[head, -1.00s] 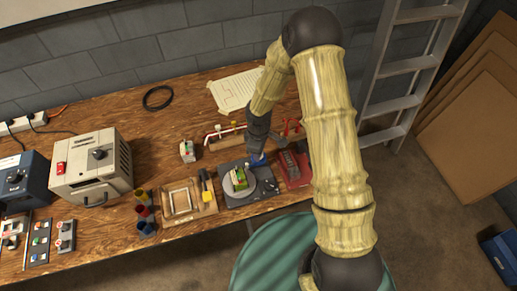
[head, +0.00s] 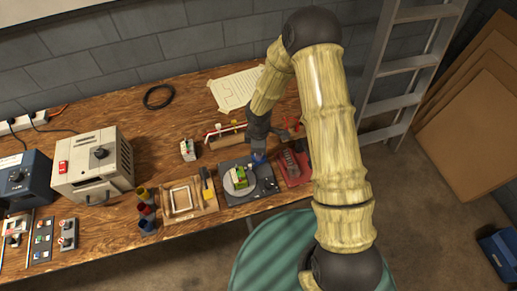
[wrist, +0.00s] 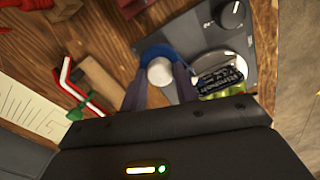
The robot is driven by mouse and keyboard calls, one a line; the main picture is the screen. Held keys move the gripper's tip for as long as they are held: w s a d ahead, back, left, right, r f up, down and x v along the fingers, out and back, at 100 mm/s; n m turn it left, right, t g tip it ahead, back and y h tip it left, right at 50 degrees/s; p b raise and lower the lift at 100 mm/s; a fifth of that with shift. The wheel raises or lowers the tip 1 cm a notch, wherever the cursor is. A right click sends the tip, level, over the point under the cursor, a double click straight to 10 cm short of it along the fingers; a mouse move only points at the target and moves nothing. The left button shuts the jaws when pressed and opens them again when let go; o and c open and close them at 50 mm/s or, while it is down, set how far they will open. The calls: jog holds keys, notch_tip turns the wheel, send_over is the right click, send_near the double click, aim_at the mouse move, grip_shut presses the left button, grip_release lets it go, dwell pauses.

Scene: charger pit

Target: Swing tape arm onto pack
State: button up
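The pack (head: 239,177), green and yellow on top, sits on a round grey plate (head: 229,189) on a dark base. In the wrist view the pack (wrist: 220,82) shows black lettered wrap and a yellow-green side, right of my gripper. A blue curved piece (wrist: 166,48), seemingly the tape arm, stands behind a white round top (wrist: 160,71); it also shows in the head view (head: 258,159), behind and right of the pack. My gripper (wrist: 160,95) is low over it, its fingers apart on either side of the white top. Contact cannot be told.
A black knob (wrist: 231,14) is on the dark base. A red tray (head: 294,180) stands close on the right, and a wooden frame (head: 181,199) on the left. A red and white bent rod (wrist: 75,85) lies beside a wooden block. Bare wood lies behind.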

jog(key=o, duration=0.4)
jog(key=shift+c, duration=0.2)
notch_tip(320, 180, up, 17)
jog(key=shift+r, duration=0.2)
dwell(0.6)
jog(key=s+d+r+m+t, duration=0.1)
jog(key=s+d+r+m, duration=0.2)
jog(key=s+d+m, duration=0.3)
jog(key=s+d+r+m+t, duration=0.1)
jog(key=s+d+r+m, duration=0.3)
jog(key=m, duration=0.7)
jog(key=s+d, duration=0.2)
jog(key=d, duration=0.1)
jog(key=shift+s+d+m+t, duration=0.3)
jog(key=shift+s+d, duration=0.05)
